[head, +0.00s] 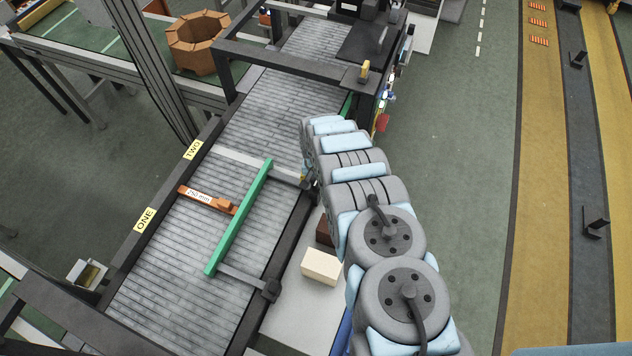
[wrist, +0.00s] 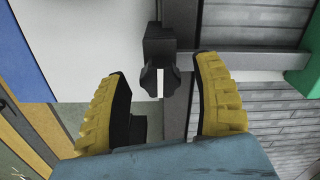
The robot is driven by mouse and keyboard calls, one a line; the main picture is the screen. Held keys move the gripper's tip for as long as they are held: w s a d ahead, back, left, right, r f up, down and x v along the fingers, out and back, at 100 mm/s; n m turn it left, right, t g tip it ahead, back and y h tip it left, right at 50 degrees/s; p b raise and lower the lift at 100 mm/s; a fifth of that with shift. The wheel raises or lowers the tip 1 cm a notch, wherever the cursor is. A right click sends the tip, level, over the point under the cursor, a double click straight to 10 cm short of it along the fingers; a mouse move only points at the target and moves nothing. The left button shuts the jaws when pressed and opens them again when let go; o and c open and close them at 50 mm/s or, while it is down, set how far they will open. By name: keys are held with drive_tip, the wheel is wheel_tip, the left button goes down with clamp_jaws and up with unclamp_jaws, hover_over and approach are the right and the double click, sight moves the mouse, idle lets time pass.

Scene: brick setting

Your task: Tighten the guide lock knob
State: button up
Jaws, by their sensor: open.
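The dark lobed guide lock knob (wrist: 148,84) shows in the wrist view below its black clamp block (wrist: 159,46). My gripper (wrist: 160,66) is open, with its yellow fingers on either side of the knob and a gap on both sides. Nothing is held. In the head view my arm hides most of the gripper and the knob at the far rod's clamp. The green guide bar (head: 238,220) lies over the conveyor on two grey rods; its green edge shows in the wrist view (wrist: 305,72). The nearer rod's clamp (head: 269,290) is in plain view.
An orange 250 mm gauge block (head: 206,200) lies on the conveyor (head: 170,270), left of the guide bar. A cream box (head: 321,266) and a brown one (head: 324,231) sit beside the rail, close to my arm. A dark frame (head: 290,76) spans the far belt.

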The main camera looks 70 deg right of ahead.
idle(0.3)
clamp_jaws()
